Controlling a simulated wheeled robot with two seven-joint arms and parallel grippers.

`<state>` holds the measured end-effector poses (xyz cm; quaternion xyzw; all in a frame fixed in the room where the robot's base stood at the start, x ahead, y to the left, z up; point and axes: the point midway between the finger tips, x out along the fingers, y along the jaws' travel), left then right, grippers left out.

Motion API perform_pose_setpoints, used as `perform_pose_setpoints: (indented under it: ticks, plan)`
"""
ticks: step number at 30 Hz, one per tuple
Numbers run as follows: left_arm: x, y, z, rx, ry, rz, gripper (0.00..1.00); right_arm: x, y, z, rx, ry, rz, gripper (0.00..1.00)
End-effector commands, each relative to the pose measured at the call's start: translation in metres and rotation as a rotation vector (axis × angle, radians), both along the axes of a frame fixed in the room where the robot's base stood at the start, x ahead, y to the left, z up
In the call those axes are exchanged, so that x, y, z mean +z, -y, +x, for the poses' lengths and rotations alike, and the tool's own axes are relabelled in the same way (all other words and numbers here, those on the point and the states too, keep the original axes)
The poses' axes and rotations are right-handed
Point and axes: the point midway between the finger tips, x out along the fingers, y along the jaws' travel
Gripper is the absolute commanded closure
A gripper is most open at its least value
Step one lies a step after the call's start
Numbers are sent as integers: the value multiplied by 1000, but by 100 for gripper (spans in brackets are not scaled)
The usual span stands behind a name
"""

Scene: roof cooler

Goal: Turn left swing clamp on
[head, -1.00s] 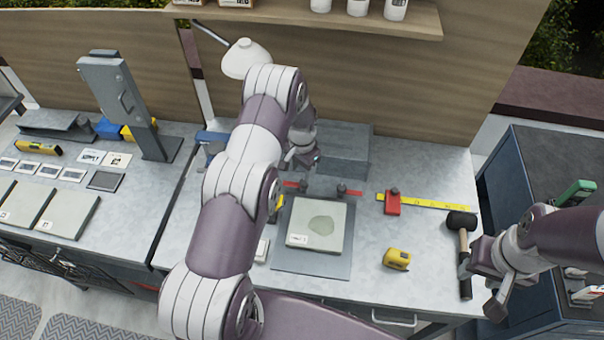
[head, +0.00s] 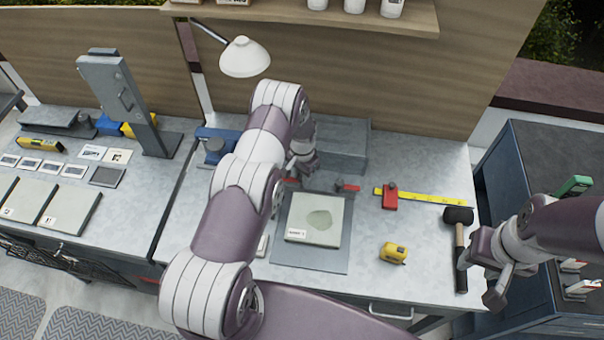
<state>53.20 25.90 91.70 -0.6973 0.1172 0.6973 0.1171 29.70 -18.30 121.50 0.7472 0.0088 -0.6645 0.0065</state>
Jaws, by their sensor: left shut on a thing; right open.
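The left swing clamp (head: 290,182) shows as a short red arm pointing left at the back edge of the grey plate (head: 310,258). My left gripper (head: 302,176) is down over its dark knob and shut on it, hiding most of it. The right swing clamp (head: 347,187) stands beside it, with a dark knob and a red arm pointing right. A pale square tile (head: 313,220) with a greenish patch lies on the plate. My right gripper (head: 479,284) is open and empty at the right, by the mallet handle.
A black-headed mallet (head: 459,252), a yellow tape measure (head: 393,253) and a yellow rule with a red stop (head: 390,197) lie to the right on the bench. A grey box (head: 345,145) stands behind the clamps. A white lamp (head: 244,57) hangs behind my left arm.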

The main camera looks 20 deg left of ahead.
Motion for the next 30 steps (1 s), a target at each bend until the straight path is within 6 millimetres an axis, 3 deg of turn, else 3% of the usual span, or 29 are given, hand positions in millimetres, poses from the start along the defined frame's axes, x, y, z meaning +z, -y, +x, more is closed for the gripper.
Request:
perform_pose_setpoints:
  ticks: [11,30]
  plan:
    - [-4,0,0,142,0,0,100,-23,0,0,0,0,0,57]
    - [-4,1,0,735,-1,0,100,-84,0,0,0,0,0,57]
